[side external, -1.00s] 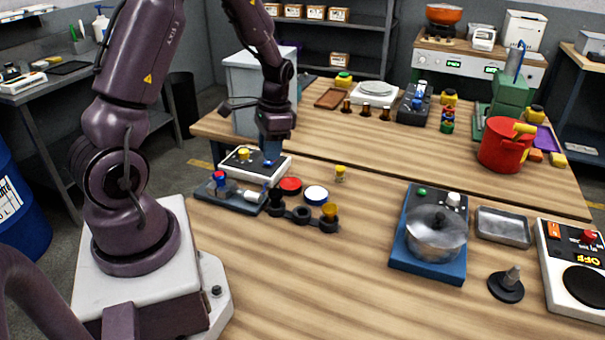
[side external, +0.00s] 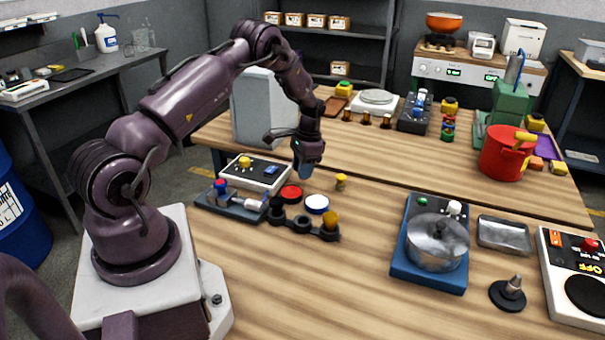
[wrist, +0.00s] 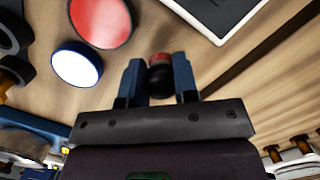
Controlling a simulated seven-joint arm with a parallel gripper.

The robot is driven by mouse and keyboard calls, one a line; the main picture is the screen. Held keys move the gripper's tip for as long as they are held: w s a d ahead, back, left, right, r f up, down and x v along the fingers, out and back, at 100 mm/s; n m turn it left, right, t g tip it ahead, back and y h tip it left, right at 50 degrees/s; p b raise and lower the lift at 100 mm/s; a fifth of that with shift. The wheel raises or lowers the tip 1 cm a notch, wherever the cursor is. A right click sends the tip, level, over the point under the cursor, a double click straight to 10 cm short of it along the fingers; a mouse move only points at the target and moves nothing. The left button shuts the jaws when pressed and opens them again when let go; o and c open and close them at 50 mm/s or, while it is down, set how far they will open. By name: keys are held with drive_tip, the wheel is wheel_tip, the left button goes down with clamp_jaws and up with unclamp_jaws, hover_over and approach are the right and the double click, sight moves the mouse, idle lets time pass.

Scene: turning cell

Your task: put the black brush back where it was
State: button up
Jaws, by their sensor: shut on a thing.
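My gripper (side external: 303,172) hangs above the near table, behind the black three-ring holder. In the wrist view its two blue fingers (wrist: 158,68) are shut on a small rounded black thing with a reddish end, the black brush (wrist: 160,82) as far as I can tell. Its bristles cannot be made out, and it does not show clearly in the side view. The black three-ring holder (side external: 303,224) stands on the table, with a yellow-orange thing (side external: 330,219) at its right ring. Its left and middle rings look empty.
A red disc (side external: 291,193) and a white disc (side external: 317,204) lie below my gripper. A white control box (side external: 255,172) and a grey fixture (side external: 230,202) stand left, a small yellow piece (side external: 341,182) right.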

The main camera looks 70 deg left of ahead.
drive_tip(key=shift+f, duration=0.9)
drive_tip(key=shift+f, duration=0.15)
drive_tip(key=o, duration=0.6)
drive_tip(key=shift+c, duration=0.2)
